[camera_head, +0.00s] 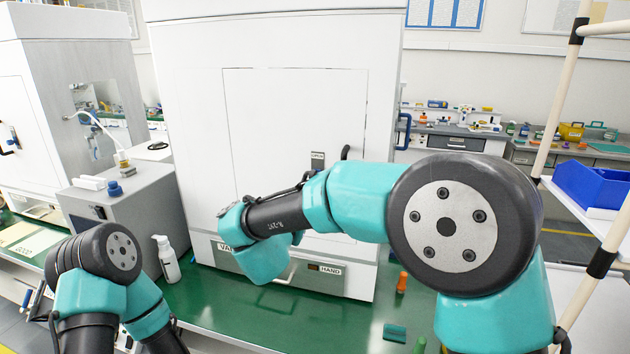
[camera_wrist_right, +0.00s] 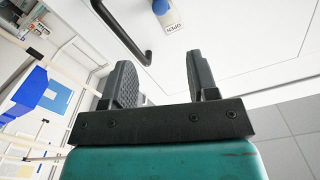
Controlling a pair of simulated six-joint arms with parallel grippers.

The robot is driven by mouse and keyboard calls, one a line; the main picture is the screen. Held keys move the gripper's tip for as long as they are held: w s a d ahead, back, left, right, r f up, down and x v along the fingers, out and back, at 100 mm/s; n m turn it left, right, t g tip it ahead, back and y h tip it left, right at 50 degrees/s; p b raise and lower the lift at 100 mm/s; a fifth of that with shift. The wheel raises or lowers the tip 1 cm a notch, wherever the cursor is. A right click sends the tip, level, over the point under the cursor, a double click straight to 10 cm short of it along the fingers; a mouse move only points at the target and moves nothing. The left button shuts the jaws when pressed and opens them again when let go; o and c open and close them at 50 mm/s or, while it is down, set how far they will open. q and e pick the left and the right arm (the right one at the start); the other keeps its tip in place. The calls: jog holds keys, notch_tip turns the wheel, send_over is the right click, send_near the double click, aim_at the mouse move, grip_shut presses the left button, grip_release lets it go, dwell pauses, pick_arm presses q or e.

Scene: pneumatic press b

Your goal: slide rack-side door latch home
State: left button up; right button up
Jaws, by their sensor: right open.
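A tall white cabinet (camera_head: 190,120) with a flat door panel (camera_head: 270,120) stands in the middle of the head view. A small label (camera_head: 318,160) and a black handle (camera_head: 345,152) are on the door's right part. In the right wrist view, a blue knob (camera_wrist_right: 160,6) sits beside a label reading OPEN (camera_wrist_right: 173,28), near the black bar handle (camera_wrist_right: 122,32). My right gripper (camera_wrist_right: 160,82) is open and empty, its fingers pointing toward the door, apart from knob and handle. My arm hides it in the head view. My left gripper is out of view.
A white bottle (camera_head: 166,260) stands on the green bench (camera_head: 205,310) left of the cabinet. An orange-topped item (camera_head: 402,282) and a green block (camera_head: 394,333) are at right. A pipe rack with a blue bin (camera_head: 592,185) stands at far right. A grey box unit (camera_head: 130,215) is at left.

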jog(key=shift+w, duration=0.15)
jog(key=x, duration=1.7)
jog(key=shift+w+f, duration=0.1)
jog(key=shift+c, duration=0.3)
grip_shut()
